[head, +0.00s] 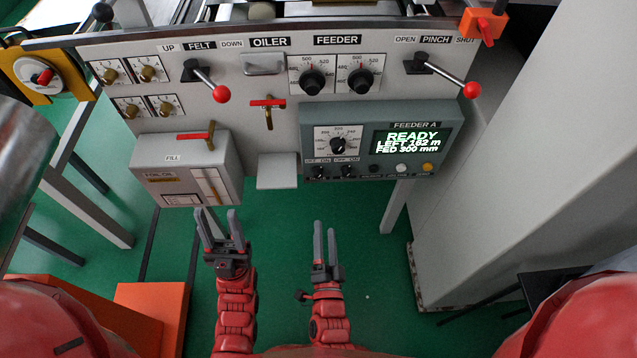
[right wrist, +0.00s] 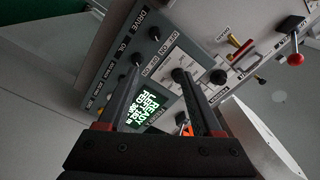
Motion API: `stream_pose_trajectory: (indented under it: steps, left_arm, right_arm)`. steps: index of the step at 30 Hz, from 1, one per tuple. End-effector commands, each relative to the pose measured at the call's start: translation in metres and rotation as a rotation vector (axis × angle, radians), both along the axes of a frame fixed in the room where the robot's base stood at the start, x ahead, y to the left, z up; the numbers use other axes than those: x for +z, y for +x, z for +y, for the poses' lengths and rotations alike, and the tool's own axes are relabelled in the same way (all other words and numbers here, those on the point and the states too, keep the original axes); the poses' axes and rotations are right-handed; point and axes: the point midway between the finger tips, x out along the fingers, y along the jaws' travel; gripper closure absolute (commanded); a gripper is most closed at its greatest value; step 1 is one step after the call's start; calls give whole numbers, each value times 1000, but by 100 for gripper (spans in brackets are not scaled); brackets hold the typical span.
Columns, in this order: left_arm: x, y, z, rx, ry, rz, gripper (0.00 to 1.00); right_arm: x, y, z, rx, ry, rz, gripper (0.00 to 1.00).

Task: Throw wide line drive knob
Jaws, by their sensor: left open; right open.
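The grey FEEDER A box (head: 455,118) carries a lit green display (head: 405,141) and a black dial (head: 337,145). Two small black knobs sit along its lower edge. The right wrist view shows a DRIVE label by the outermost one, so I take that as the drive knob (head: 318,172), also in the right wrist view (right wrist: 153,33); its exact setting is too small to read. My right gripper (head: 325,226) is open and empty below the box, apart from the knob. My left gripper (head: 216,214) is open and empty below the oil box (head: 223,150).
Ball-ended levers FELT (head: 221,93) and PINCH (head: 472,90) stick out above. A red-handled valve (head: 268,103) and a small grey ledge (head: 277,170) lie left of the box. A large grey housing (head: 520,170) stands right. Green floor is open below the panel.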

Motion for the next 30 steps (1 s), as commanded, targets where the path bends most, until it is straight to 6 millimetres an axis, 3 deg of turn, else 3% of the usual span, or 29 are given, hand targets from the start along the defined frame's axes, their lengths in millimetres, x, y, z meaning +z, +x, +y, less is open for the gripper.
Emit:
stream_pose_trajectory:
  steps: [3,7,21,30]
  left_arm:
    - [-3,0,0,0,0,0,50]
    - [-10,0,0,0,0,0,50]
    - [-53,0,0,0,0,0,50]
    - [-67,0,0,0,0,0,50]
  right_arm:
    - [-15,-2,9,19,40,56,33]
    - [-16,14,9,16,41,52,33]
    - [-17,123,12,16,37,51,33]
    - [-13,165,13,15,37,49,33]
